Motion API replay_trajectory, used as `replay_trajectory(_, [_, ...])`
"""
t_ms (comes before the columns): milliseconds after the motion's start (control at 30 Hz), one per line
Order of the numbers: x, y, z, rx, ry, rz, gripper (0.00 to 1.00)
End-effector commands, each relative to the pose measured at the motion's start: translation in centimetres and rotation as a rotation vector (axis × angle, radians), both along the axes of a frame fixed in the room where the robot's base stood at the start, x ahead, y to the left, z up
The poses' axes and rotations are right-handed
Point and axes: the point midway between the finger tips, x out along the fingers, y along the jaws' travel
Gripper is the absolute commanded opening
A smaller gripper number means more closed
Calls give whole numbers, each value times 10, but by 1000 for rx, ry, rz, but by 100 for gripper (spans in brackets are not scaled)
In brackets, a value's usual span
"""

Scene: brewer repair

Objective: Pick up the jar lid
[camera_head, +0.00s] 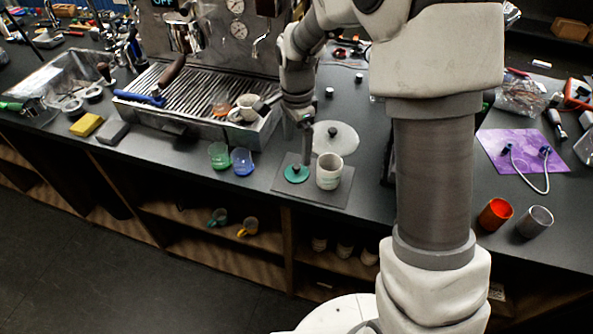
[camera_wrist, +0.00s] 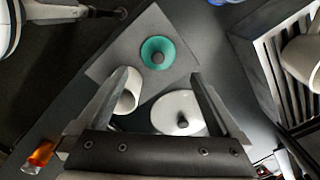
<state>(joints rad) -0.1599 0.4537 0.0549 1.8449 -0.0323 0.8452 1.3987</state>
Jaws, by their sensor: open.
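A small round teal lid (camera_head: 297,173) with a grey knob lies on a dark square mat (camera_head: 283,186). It also shows in the wrist view (camera_wrist: 148,46), just beyond my fingertips and near the middle between them. A larger pale disc (camera_head: 340,134) with a dark knob lies behind the mat; the wrist view shows it too (camera_wrist: 170,103). I cannot tell for certain which is the jar lid. A white jar (camera_head: 329,171) stands upright on the mat, right of the teal lid. My gripper (camera_wrist: 160,80) is open and empty, pointing down above the mat area, apart from both lids.
The espresso machine's drip tray (camera_head: 190,92) with a cup (camera_head: 243,108) lies to the left. An orange cup (camera_head: 495,214) and a grey cup (camera_head: 535,221) stand at the right edge.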

Motion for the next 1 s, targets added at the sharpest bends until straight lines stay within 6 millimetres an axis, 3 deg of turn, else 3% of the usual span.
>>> replay_trajectory(100, [0, 0, -16, 0, 1, -1, 100])
replay_trajectory(333, [-2, 0, -32, 0, 3, -2, 100])
replay_trajectory(600, [-6, 1, -70, 0, 2, -1, 100])
replay_trajectory(900, [-5, 1, -75, 1, -2, -1, 100])
replay_trajectory(1000, [-5, 1, -75, 1, -2, -1, 84])
